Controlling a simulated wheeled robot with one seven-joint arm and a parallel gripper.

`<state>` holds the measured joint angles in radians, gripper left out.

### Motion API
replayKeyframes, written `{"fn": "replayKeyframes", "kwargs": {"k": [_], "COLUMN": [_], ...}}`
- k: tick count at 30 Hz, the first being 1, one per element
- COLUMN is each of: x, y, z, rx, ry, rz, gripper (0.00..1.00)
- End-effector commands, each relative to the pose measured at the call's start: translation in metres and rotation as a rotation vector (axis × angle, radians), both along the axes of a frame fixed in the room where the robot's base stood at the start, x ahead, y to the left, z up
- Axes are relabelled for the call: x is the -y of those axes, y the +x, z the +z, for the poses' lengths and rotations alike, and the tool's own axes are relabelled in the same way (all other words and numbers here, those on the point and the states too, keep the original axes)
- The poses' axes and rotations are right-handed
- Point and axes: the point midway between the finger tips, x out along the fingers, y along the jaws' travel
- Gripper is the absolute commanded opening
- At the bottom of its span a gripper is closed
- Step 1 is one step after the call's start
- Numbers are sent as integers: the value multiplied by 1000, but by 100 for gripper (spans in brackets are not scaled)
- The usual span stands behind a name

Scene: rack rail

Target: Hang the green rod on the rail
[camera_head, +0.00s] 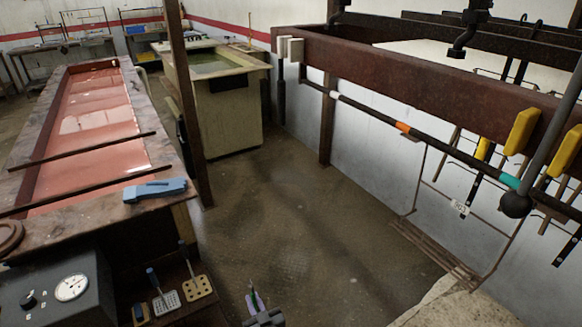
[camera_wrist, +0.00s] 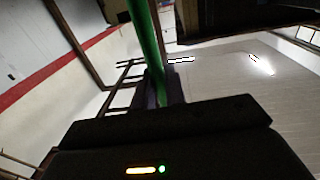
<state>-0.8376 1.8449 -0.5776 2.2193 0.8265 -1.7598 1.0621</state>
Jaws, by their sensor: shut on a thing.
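The green rod shows as a green bar (camera_wrist: 148,40) in the wrist view, running up out of the top edge. The rail is a long dark bar (camera_head: 370,112) with white, orange and teal bands, slung below a rusty beam at the upper right. My gripper and the rod are well below and left of it, apart from it. The rod's far end is cut off.
A long bath of reddish liquid (camera_head: 22,173) stands at left, with a blue tool (camera_head: 155,190) on its rim. A gauge box (camera_head: 50,300) and small perforated tools are at lower left. A rusty post (camera_head: 185,100) stands beside a pale tank (camera_head: 238,125). Open floor lies mid-picture.

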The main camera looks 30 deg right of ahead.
Motion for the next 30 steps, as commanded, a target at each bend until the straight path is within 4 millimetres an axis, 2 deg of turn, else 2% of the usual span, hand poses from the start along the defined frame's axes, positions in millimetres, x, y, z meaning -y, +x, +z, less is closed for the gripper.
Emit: {"fn": "replayKeyframes", "kwargs": {"k": [13, 17, 20, 23, 30], "x": [1, 1, 3, 8, 26], "y": [0, 3, 8, 15, 30], "z": [0, 10, 30, 60, 138], "rx": [0, 2, 5, 7, 7], "ry": [0, 1, 4, 6, 9], "rz": [-2, -18, -52, -113, -309], "gripper": [0, 0, 0, 0, 0]}}
